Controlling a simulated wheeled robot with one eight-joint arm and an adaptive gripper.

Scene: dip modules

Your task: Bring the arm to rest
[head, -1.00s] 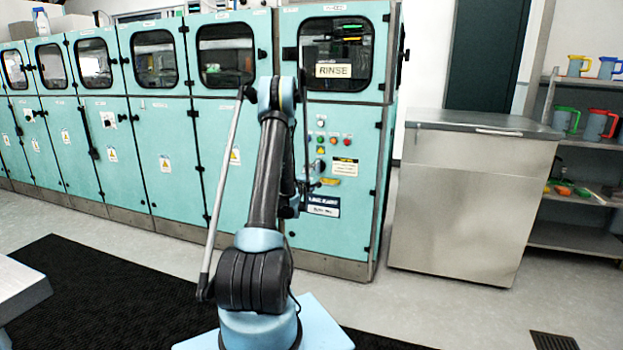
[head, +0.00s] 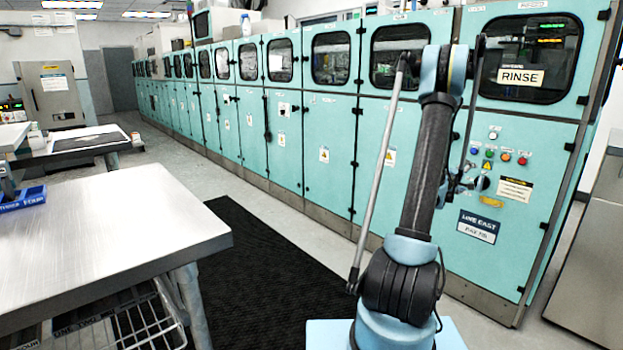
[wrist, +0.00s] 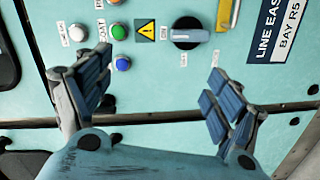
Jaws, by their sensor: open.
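My arm (head: 425,165) stands up from its light blue base, bent at the top, in front of the teal RINSE cabinet (head: 545,235). My gripper (wrist: 155,95) is open in the wrist view, its two blue-padded fingers wide apart with nothing between them. Beyond the fingers is the cabinet's panel, with a green button (wrist: 118,32), a blue button (wrist: 123,63) and a dark rotary knob (wrist: 187,33). In the head view the gripper end is small and partly hidden behind the arm. I cannot tell whether it touches the panel.
A steel table (head: 100,235) stands at the left, with a blue bin (head: 22,199) on it. A black mat (head: 265,270) lies on the floor between table and cabinets. A row of teal cabinets runs back to the left. A steel unit (head: 590,265) stands at the right edge.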

